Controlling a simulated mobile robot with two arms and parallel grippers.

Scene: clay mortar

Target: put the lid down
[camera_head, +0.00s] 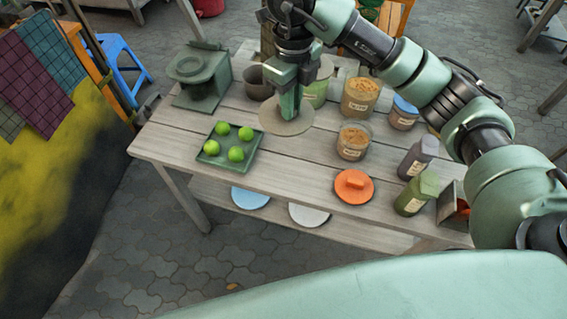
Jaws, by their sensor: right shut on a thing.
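My right gripper (289,108) points down over the back middle of the wooden table and is shut on a round beige lid (272,122). Its fingers cover the lid's middle and whatever handle it has. The lid lies flat, at or just above the table top; I cannot tell whether it touches. An orange lid (354,187) with a raised handle lies near the table's front edge. A clear jar with brown contents (353,142) stands right of the beige lid. A larger labelled jar (359,98) stands behind it. My left gripper is out of view.
A green tray with several limes (213,160) sits left on the table (165,143). A green stand (204,80), a dark pot (258,82), a blue-lidded jar (404,112) and two bottles (417,193) (417,160) stand around. Bare planks lie between the tray and the orange lid.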

